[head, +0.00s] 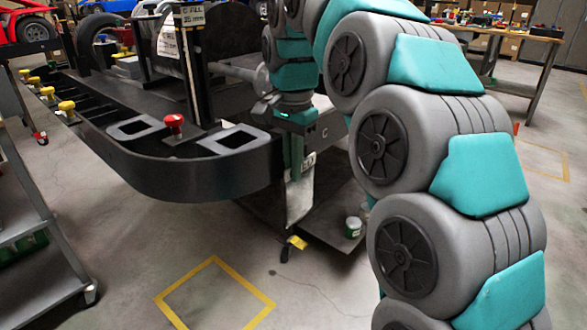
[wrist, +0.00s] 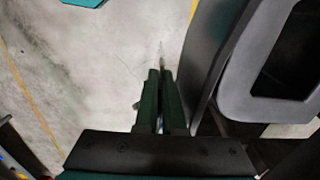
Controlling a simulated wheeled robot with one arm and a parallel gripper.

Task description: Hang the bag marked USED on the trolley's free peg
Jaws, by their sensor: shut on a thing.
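My gripper (head: 297,158) points down beside the near side of the black kart body in the head view. It is shut on a pale, flat bag (head: 299,200), which hangs below the fingers. The bag's marking cannot be read from here. In the wrist view the two dark green fingers (wrist: 158,80) are close together, with only a thin pale edge between their tips. A grey trolley (head: 40,222) with shelves stands at the left edge of the head view, partly cut off. I cannot make out a free peg on it.
The black kart body (head: 200,178) lies left of my gripper, very close; its dark edge also shows in the wrist view (wrist: 215,50). A red knob (head: 173,122) stands on it. A green tin (head: 353,226) sits low behind. Floor with a yellow-taped square (head: 215,262) is clear in front.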

